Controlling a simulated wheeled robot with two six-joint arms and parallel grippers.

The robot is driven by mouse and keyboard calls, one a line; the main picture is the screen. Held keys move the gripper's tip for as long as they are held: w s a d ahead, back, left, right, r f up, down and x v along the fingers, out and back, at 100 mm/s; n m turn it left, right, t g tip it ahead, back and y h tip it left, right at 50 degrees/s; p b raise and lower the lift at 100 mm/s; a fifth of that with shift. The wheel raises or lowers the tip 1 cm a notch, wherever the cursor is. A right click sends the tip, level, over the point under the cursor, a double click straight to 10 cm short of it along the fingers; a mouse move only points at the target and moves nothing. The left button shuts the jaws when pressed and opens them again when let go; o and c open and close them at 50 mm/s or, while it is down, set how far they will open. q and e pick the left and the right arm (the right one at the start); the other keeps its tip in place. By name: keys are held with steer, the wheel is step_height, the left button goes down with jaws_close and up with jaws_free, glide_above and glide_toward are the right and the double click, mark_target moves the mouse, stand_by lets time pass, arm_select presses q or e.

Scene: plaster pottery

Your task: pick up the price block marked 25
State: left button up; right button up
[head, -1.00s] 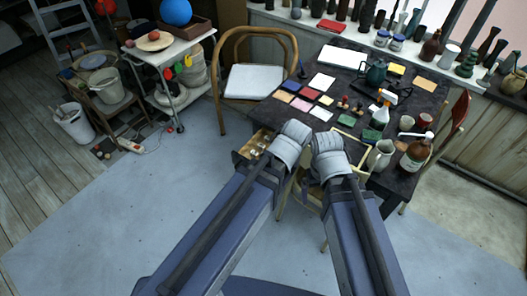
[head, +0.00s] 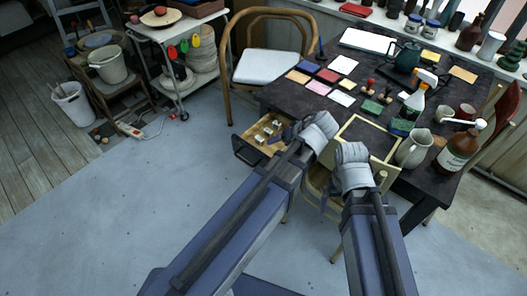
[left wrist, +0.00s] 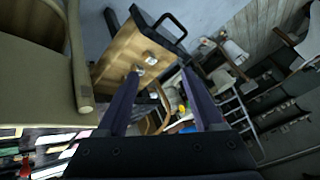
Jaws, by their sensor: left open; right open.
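Several small pale price blocks (head: 266,133) sit in an open wooden drawer (head: 250,137) under the dark table's left side. Their numbers are too small to read, so I cannot tell which is 25. The left wrist view shows pale blocks (left wrist: 149,57) in the drawer (left wrist: 121,50), beyond the fingers. My left gripper (left wrist: 162,92) is open and empty, apart from the blocks. In the head view its wrist is just right of the drawer and hides its fingertips. My right gripper (head: 333,190) is open, its fingers mostly hidden behind its wrist, further right near the table's front.
The dark table (head: 300,103) holds coloured tiles, stamps, a spray bottle (head: 412,103), a pitcher (head: 413,148) and a brown bottle (head: 458,152). A chair (head: 265,65) stands behind the drawer.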

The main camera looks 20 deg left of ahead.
arm_select(q)
steer(key=w+a+f+n+t+y+b, duration=0.1)
steer(key=w+f+n+b, duration=0.1)
steer(key=b, duration=0.4)
steer(key=w+a+f+n+t+y+b, duration=0.1)
steer(key=w+a+f+n+b, duration=0.1)
steer(key=w+f+b, duration=0.2)
steer(key=w+a+f+n+y+b, duration=0.1)
steer(key=w+a+f+b, duration=0.1)
steer(key=f+b, duration=0.6)
steer(key=shift+w+a+n+t+y, duration=0.2)
steer(key=shift+w+n+t+y, duration=0.2)
steer(key=shift+w, duration=0.5)
steer(key=shift+w+a+f+b, duration=0.1)
steer(key=shift+w+a+b, duration=0.2)
steer(key=shift+b, duration=0.4)
steer(key=shift+d+n, duration=0.1)
steer(key=shift+n, duration=0.2)
